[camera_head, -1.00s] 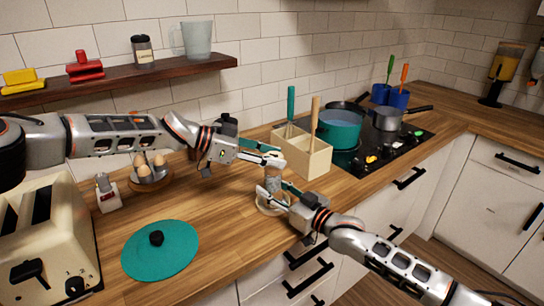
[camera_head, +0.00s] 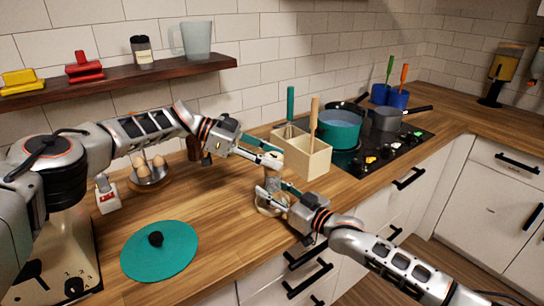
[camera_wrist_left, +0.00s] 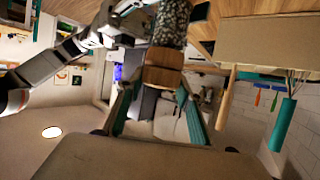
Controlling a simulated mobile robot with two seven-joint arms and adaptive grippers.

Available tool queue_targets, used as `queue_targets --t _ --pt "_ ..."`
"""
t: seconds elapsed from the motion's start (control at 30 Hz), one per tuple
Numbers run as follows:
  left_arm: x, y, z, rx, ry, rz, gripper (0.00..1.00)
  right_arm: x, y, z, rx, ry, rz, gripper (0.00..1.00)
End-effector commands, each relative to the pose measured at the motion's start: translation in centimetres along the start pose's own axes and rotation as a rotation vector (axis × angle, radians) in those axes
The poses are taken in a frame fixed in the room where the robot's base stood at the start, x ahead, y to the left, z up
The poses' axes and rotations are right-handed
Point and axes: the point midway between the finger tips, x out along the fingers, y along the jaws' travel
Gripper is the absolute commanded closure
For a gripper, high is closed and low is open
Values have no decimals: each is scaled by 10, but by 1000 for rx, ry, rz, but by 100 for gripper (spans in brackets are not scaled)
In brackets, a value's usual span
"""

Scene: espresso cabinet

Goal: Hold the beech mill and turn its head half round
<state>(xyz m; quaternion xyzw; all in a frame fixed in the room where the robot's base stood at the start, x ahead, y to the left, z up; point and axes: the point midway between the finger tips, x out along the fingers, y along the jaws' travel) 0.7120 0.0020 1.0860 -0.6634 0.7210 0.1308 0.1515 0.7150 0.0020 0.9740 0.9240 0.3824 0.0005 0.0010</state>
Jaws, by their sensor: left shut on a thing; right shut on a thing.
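The beech mill (camera_head: 271,184) stands upright on the counter near its front edge. My left gripper (camera_head: 272,162) is at its top, shut on the head. My right gripper (camera_head: 274,197) is shut on the body lower down. The fingers hide much of the mill in the head view. In the left wrist view, the mill's wooden part (camera_wrist_left: 163,66) and speckled body (camera_wrist_left: 172,20) show ahead of my left gripper (camera_wrist_left: 158,92), whose teal-padded fingers lie on either side.
A pale utensil box (camera_head: 308,158) stands just behind the mill. The hob with a teal pot (camera_head: 338,132) is to the right.

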Motion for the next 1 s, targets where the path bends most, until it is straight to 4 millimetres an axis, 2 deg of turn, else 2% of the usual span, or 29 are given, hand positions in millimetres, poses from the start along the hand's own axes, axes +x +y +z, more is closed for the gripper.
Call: queue_targets --t 0.3,0.33,0.4,0.77,0.87,1.0 --pt "1 1 2 -3 -2 2 86 0 -3 3 2 -3 -3 98" --pt "1 1 2 -3 -2 2 59 0 -3 3 2 -3 -3 98" --pt "1 1 2 -4 -2 2 46 0 -3 3 3 -3 -3 98" --pt "-2 0 1 -3 0 1 46 0 -2 3 4 -4 -2 98" --pt "-10 0 0 -3 1 0 46 0 -1 3 3 -4 -1 98" --pt "-34 0 0 -3 1 -2 46 0 -1 3 3 -4 -1 98"
